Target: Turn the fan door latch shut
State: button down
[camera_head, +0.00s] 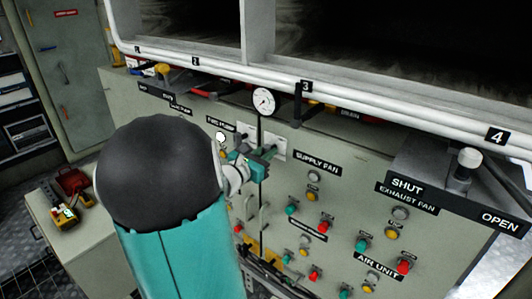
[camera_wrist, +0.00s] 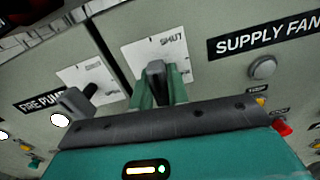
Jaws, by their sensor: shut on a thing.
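In the wrist view a dark latch handle (camera_wrist: 155,69) stands out from a white plate (camera_wrist: 181,47) marked SHUT on the grey-green panel. The teal fingers of my gripper (camera_wrist: 158,92) are on both sides of this handle and closed on it. In the head view my gripper (camera_head: 254,166) is at the panel, just below the white plate (camera_head: 278,146), left of the SUPPLY FAN label. The handle's lower part is hidden by my gripper. I cannot read any other marking on its plate.
A second white plate with a dark handle (camera_wrist: 76,101) is close on the left. A SUPPLY FAN label (camera_wrist: 265,38) and a grey button (camera_wrist: 263,67) are on the right. White rails (camera_head: 360,103) and a round gauge (camera_head: 263,100) are above. Coloured buttons fill the panel's lower right.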

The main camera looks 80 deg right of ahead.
jog(key=shift+n, duration=0.6)
jog(key=c, duration=1.4)
grip_release()
jog(key=shift+o, duration=0.2)
jog(key=v, duration=1.3)
jog(key=shift+w+a, duration=0.2)
jog(key=shift+a, duration=0.15)
jog(key=shift+a, duration=0.1)
jog(key=v, duration=0.8)
